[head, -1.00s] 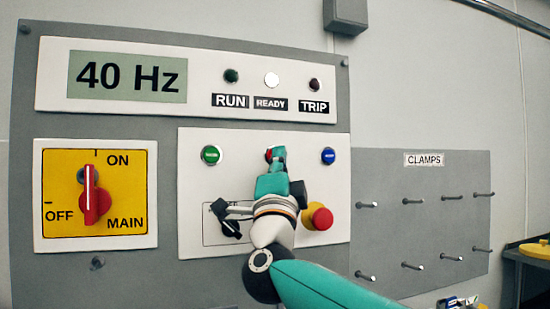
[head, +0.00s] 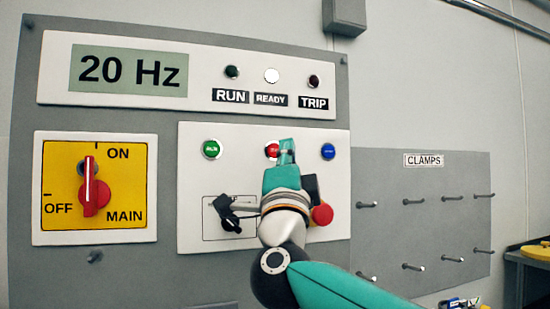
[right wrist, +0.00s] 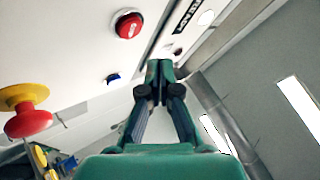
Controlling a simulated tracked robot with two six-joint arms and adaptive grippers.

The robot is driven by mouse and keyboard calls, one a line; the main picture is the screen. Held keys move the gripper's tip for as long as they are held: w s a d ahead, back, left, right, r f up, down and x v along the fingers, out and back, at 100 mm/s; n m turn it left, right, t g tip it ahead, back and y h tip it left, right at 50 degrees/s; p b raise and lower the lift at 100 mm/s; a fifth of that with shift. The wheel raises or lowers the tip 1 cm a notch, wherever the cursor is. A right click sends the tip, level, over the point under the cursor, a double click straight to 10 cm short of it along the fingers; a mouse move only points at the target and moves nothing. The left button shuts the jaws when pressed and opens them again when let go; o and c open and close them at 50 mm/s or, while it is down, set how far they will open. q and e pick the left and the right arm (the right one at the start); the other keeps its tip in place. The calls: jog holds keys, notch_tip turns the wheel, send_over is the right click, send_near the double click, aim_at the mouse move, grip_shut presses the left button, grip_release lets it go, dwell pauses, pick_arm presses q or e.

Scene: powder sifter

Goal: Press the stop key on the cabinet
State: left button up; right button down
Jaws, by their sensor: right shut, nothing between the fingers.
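The red stop key (head: 272,150) sits on the cabinet's white panel, between the green run key (head: 211,149) and the blue key (head: 328,151). My right gripper (head: 287,150) is shut and empty. Its tip is just right of the stop key in the head view and covers part of the key's right side. In the right wrist view the stop key (right wrist: 128,25) is whole, up and left of the closed fingertips (right wrist: 158,75), apart from them in the picture. The display (head: 129,71) reads 20 Hz. My left gripper is not in view.
A red mushroom button (head: 322,214) is partly behind my right gripper. A black knob (head: 231,221) is left of it. The red main switch (head: 89,188) points to ON. Of the lamps, the READY lamp (head: 272,76) is bright. The clamps board (head: 430,230) with pegs is at right.

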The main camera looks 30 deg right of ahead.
jog(key=shift+s+a+b, duration=0.2)
jog(key=shift+s+b, duration=0.1)
jog(key=shift+s, duration=0.8)
